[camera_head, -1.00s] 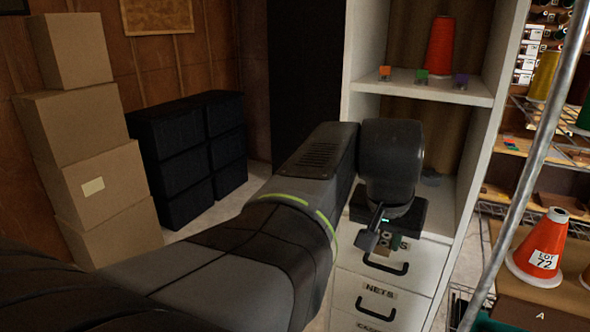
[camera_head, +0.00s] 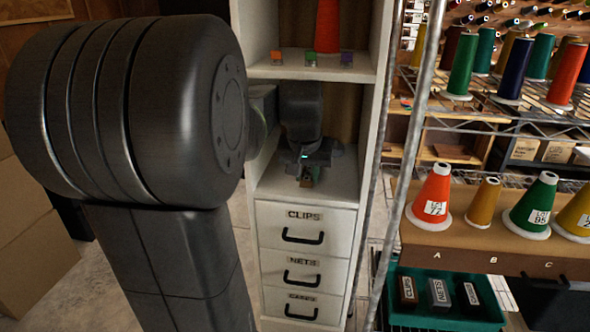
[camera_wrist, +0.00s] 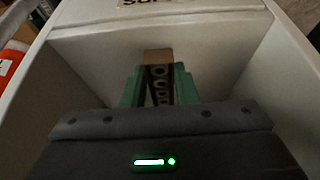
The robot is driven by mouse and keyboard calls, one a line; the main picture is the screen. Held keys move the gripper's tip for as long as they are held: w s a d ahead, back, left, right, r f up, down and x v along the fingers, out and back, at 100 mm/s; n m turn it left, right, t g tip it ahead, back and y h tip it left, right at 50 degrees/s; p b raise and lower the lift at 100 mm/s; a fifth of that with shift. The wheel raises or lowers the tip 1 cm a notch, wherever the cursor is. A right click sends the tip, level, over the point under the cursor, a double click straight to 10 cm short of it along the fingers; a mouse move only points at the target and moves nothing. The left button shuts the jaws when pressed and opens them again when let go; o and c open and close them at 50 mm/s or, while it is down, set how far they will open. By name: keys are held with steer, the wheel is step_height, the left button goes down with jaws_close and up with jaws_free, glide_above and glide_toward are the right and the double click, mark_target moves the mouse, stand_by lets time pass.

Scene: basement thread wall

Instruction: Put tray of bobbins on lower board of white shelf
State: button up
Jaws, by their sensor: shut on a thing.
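My gripper (camera_head: 308,172) is inside the lower opening of the white shelf (camera_head: 374,130), low over its lower board (camera_head: 338,184). In the wrist view, the green fingers of my gripper (camera_wrist: 158,92) are shut on the tray of bobbins (camera_wrist: 158,70), a narrow brown tray with a row of dark round bobbins. Most of the tray is hidden between the fingers and behind the gripper body. I cannot tell whether the tray touches the board.
The upper board (camera_head: 285,70) above the gripper holds a red cone and small coloured blocks. Labelled drawers (camera_head: 304,235) lie below the lower board. A metal post (camera_head: 405,170) stands to the right, before thread cones (camera_head: 432,198) and a green crate (camera_head: 420,318).

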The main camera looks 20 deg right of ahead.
steer(key=shift+w+d+f, duration=0.4)
steer(key=shift+w+f, duration=0.15)
steer(key=shift+w, duration=0.05)
steer(key=shift+f, duration=0.2)
steer(key=shift+f, duration=0.2)
steer(key=o, duration=0.9)
steer(key=shift+o, duration=0.2)
steer(key=shift+s+a+r, duration=0.1)
steer(key=shift+r, duration=0.35)
steer(key=v, duration=1.1)
steer(key=shift+r, duration=0.25)
